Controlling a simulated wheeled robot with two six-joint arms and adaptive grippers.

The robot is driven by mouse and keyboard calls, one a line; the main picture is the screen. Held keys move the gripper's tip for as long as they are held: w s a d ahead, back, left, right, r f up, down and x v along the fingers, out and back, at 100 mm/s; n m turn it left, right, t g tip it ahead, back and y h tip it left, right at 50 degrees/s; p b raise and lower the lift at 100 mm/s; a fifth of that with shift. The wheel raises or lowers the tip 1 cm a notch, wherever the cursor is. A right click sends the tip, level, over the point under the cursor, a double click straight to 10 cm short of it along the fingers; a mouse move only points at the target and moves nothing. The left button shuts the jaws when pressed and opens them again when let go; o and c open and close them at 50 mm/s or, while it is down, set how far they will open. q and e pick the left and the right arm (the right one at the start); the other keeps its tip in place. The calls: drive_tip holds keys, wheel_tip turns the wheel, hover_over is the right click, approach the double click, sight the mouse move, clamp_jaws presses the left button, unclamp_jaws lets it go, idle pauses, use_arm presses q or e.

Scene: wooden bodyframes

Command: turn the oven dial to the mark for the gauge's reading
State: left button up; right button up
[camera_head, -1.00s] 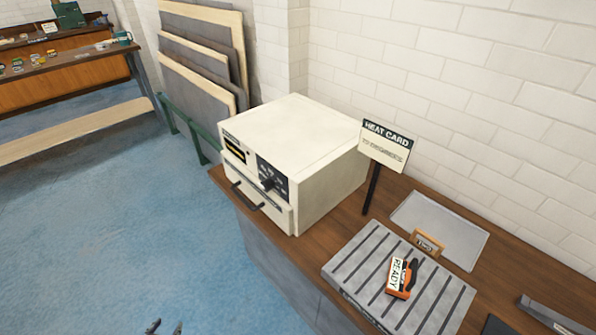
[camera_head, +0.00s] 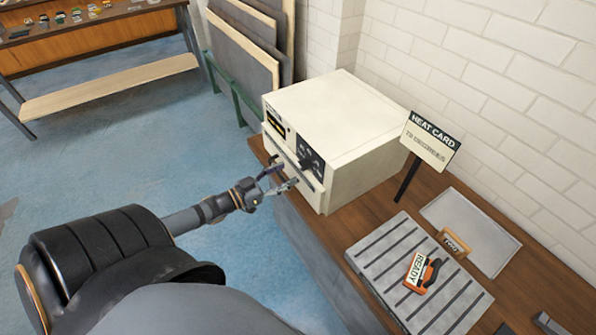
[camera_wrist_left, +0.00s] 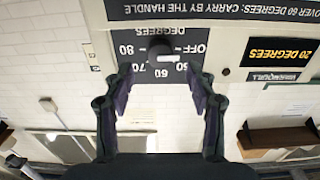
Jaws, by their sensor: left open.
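The cream oven (camera_head: 335,120) stands on the wooden bench. Its black dial panel (camera_head: 310,160) carries a round black dial, partly hidden by my left gripper (camera_head: 282,182), which is open in front of the oven. In the left wrist view, upside down, the dial (camera_wrist_left: 160,47) shows a white mark and sits just beyond my open fingers (camera_wrist_left: 160,88), with no visible contact. Marks OFF, 50, 60, 70 and 80 surround it; I cannot tell exactly which the pointer faces. A yellow display (camera_wrist_left: 278,52) reads a number in degrees, apparently 20 or 50. My right gripper is out of view.
A heat card sign (camera_head: 431,138) stands beside the oven. Boards (camera_head: 240,50) lean on the wall at left.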

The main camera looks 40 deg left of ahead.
sight(300, 167)
use_arm(q)
drive_tip(key=b+x, duration=0.1)
drive_tip(key=x, duration=0.3)
drive_tip(key=shift+w+f, duration=0.2)
drive_tip(key=shift+w+d+r+b, duration=0.15)
drive_tip(key=shift+w+d+b, duration=0.05)
drive_tip(key=shift+w+b, duration=0.1)
drive_tip(key=c, duration=1.2)
